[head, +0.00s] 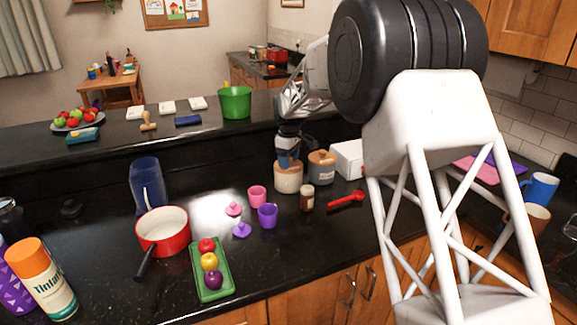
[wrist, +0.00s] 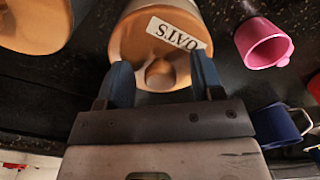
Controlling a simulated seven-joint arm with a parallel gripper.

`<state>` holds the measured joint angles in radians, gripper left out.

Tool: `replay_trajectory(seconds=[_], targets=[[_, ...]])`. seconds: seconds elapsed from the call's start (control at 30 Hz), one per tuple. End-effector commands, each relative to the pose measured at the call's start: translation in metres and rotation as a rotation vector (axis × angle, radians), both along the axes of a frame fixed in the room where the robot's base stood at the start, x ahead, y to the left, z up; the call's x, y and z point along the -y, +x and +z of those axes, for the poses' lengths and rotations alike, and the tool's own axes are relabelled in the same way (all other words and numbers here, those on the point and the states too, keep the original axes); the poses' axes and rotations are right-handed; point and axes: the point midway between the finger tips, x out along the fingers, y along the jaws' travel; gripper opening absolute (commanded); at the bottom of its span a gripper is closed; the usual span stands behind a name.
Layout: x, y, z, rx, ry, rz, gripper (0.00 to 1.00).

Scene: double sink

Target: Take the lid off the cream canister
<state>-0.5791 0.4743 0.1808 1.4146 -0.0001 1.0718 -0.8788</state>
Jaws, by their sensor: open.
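The cream canister (head: 288,181) stands on the dark counter, with its wooden lid on top. My gripper (head: 288,163) is right above it, pointing down, and partly hides the lid in the head view. In the wrist view, the brown lid (wrist: 130,42) shows a round knob (wrist: 160,74) and a white label reading OATS upside down. My gripper's blue fingers (wrist: 160,68) are open, one on each side of the knob. I cannot tell whether they touch it.
A grey canister (head: 322,173) with a wooden lid stands close at the right. A small brown jar (head: 307,198), a pink cup (head: 257,196), a purple cup (head: 267,215) and a red spoon (head: 346,200) are in front. A white box (head: 348,158) is behind right.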

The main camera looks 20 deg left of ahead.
Motion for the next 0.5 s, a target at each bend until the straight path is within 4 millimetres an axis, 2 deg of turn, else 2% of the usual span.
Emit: replay_trajectory(seconds=[0.2, 0.5], targets=[[0.0, 0.0, 0.0002, 0.0, 0.0, 0.0, 0.59], [0.0001, 0.0, 0.0001, 0.0, 0.0, 0.0, 0.13]])
